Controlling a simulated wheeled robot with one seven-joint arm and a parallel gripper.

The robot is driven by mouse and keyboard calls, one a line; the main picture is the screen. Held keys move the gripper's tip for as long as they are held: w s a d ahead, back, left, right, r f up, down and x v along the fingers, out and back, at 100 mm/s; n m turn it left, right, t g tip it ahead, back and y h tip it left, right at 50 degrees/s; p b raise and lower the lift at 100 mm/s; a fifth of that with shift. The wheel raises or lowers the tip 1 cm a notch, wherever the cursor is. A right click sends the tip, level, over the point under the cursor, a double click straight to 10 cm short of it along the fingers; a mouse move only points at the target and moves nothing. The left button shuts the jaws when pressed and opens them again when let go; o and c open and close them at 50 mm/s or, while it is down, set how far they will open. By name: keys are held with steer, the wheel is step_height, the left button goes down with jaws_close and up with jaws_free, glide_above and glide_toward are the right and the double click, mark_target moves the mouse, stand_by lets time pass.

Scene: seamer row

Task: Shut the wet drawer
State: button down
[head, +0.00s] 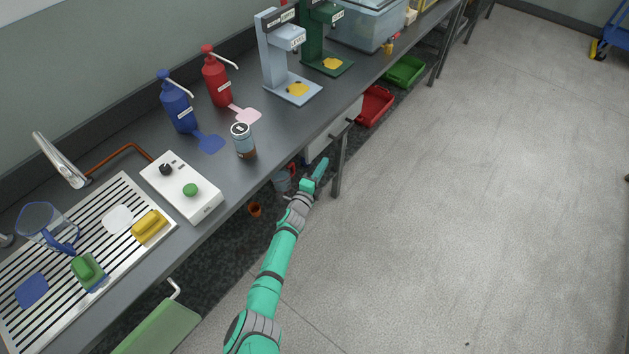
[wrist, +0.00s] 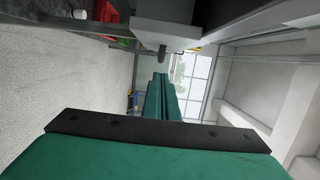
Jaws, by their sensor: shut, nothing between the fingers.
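A white drawer box (head: 318,146) shows under the bench's front edge, just behind my gripper (head: 321,170). No label on it is readable, so I cannot tell whether it is the wet drawer or how far it stands out. In the wrist view a pale drawer front (wrist: 168,34) with a dark handle (wrist: 162,52) is ahead of and above my gripper (wrist: 160,80). The fingers are together and empty, and appear apart from the handle. My arm partly hides the space under the bench.
The bench (head: 240,180) carries dispensers, a jar (head: 243,140) and a control box (head: 182,186). A bench leg (head: 338,172) stands right of my gripper. Red (head: 374,106) and green (head: 405,71) bins lie below. The floor (head: 470,200) to the right is clear.

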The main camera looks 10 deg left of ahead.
steer(key=v, duration=0.7)
steer(key=shift+a, duration=0.25)
steer(key=shift+d, duration=0.1)
